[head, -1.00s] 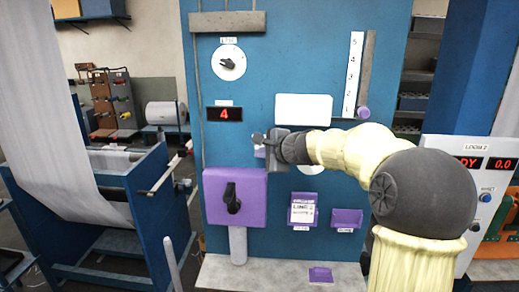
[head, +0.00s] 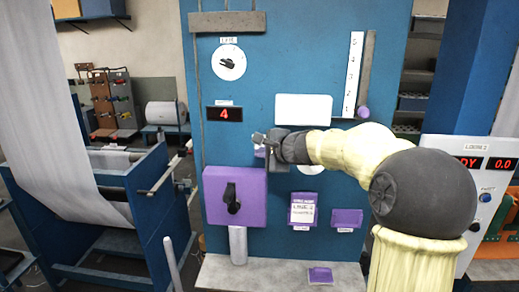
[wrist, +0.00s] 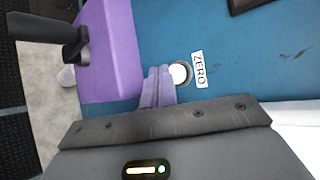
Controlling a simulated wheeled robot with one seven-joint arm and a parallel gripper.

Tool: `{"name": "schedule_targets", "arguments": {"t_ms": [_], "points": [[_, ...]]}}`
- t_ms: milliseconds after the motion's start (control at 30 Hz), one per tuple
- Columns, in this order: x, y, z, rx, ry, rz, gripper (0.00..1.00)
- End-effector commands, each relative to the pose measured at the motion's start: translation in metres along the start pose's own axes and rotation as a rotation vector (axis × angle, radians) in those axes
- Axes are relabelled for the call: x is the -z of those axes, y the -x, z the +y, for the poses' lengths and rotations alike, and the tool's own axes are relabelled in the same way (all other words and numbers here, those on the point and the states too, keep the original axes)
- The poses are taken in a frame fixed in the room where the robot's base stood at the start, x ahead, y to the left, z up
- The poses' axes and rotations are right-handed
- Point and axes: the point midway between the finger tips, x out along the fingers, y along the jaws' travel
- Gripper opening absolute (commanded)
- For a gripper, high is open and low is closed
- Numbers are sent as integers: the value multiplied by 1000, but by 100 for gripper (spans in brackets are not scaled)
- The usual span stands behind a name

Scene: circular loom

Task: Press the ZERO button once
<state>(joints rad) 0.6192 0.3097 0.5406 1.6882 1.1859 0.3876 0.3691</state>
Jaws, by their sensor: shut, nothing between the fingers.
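The ZERO button (wrist: 179,73) is a round white button in a dark ring on the blue panel, seen in the wrist view beside its ZERO label (wrist: 198,69). My gripper (wrist: 160,74) is shut and empty. Its purple fingertips appear right beside the button and overlap its edge in the picture; I cannot tell whether they touch it. In the head view my gripper (head: 258,146) is in front of the panel below the red display (head: 225,114), which reads 4.
A purple box with a black handle (head: 234,194) juts from the panel below my gripper; it also fills the left of the wrist view (wrist: 112,50). A dial (head: 228,63) and a slider scale (head: 354,75) are higher up. Purple holders (head: 304,210) sit lower right.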

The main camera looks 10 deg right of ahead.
Motion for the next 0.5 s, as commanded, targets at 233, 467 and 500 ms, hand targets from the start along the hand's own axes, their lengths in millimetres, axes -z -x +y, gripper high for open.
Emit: {"name": "schedule_targets", "arguments": {"t_ms": [233,467,500], "points": [[0,0,0,0,0,0,0],[2,-4,-4,1,-1,-1,0],[3,-4,-4,1,0,-1,0]]}}
